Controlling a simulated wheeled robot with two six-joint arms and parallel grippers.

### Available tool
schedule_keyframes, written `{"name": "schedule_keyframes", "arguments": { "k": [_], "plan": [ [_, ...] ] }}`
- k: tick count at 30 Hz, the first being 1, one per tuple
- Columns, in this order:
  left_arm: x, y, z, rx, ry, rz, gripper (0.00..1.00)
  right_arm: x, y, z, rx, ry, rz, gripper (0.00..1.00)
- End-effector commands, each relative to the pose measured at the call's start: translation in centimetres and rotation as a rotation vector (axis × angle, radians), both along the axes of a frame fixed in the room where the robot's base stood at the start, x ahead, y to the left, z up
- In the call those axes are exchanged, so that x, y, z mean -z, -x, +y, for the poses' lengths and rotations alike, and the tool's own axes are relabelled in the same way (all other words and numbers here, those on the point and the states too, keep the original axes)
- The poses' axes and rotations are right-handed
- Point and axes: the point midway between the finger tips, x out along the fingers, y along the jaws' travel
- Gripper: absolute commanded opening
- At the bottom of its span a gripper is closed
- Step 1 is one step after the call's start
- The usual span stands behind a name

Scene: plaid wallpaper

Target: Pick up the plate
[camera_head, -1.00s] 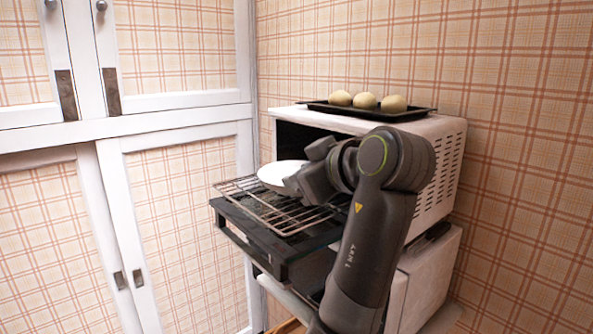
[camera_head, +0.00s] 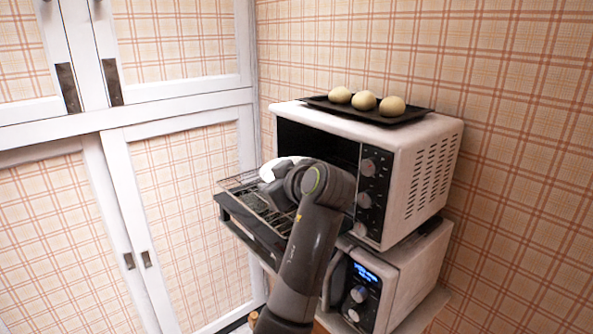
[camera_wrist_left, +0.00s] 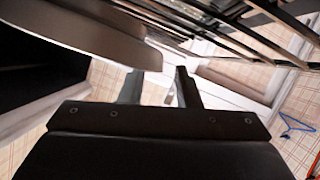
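The white plate (camera_head: 268,170) is over the pulled-out wire rack of the upper oven, partly hidden behind my left gripper (camera_head: 280,180). In the left wrist view the plate (camera_wrist_left: 85,35) fills the upper left, and its rim reaches the space by the fingertips. The fingers of my left gripper (camera_wrist_left: 160,88) stand apart there with a clear gap. I cannot tell whether either finger touches the plate. My right gripper is not in view.
The wire rack (camera_head: 236,183) lies above the opened oven door (camera_head: 243,222). A black tray (camera_head: 420,117) with three buns (camera_head: 365,101) sits on the white oven (camera_head: 425,180). A lower appliance (camera_head: 410,285) stands beneath. White cabinets (camera_head: 190,112) are at left.

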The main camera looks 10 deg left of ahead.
Motion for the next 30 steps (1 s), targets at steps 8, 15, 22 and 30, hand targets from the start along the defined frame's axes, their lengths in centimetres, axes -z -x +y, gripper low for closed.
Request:
{"name": "schedule_keyframes", "arguments": {
  "k": [8, 15, 22, 30],
  "plan": [
    [0.64, -1.31, 1.27, 0.001, -0.001, -0.001, 0.30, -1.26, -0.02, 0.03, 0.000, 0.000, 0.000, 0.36],
    [0.70, -1.29, 1.25, 0.001, -0.001, -0.001, 0.22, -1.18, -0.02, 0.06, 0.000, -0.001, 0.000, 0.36],
    [0.69, -1.28, 1.24, 0.000, 0.000, 0.000, 0.00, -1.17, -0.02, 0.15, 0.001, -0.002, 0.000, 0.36],
    [0.67, -1.28, 1.25, 0.000, -0.001, -0.001, 0.00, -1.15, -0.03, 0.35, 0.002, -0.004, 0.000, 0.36]
  ]
}}
